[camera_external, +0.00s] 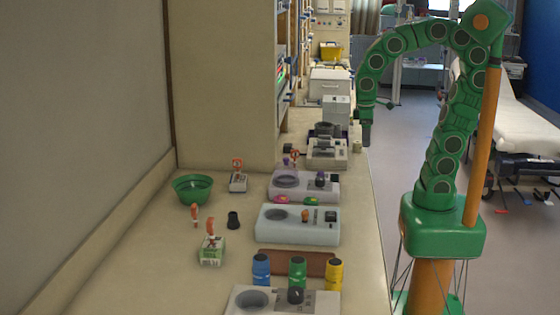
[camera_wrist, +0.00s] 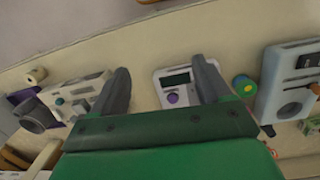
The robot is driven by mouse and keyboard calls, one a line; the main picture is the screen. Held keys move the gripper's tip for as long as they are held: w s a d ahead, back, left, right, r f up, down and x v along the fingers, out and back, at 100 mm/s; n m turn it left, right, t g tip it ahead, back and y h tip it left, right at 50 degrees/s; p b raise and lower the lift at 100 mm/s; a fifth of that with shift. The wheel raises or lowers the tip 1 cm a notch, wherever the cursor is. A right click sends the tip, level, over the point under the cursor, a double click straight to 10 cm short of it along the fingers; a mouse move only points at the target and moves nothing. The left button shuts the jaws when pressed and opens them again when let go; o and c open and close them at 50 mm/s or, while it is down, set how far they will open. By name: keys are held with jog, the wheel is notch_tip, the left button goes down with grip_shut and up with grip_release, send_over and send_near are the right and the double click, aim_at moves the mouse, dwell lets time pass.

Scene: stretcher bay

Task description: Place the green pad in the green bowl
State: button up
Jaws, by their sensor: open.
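The green bowl (camera_external: 192,188) stands upright on the counter at the far left, near the wall. A small flat green piece (camera_external: 310,200), which looks like the green pad, lies between two console devices; most of it is hidden by the nearer one. My gripper (camera_external: 366,132) hangs at the counter's right edge, right of and beyond the pad. In the wrist view my gripper (camera_wrist: 161,68) has its two dark fingers wide apart, with nothing between them, above a small white device.
A pink-red piece (camera_external: 281,200) lies beside the green one. A white console (camera_external: 270,228) and a lilac console (camera_external: 325,190) flank them. Blue, green and yellow jars (camera_external: 297,272) stand in front. A small green-and-white box (camera_external: 211,250) stands left. Bare counter lies at left front.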

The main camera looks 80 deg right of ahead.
jog(key=s+f+n, duration=0.1)
jog(key=s+f, duration=0.1)
jog(key=s, duration=0.8)
jog(key=shift+s+f+g, duration=0.3)
jog(key=shift+s+g, duration=0.05)
jog(key=shift+g, duration=0.05)
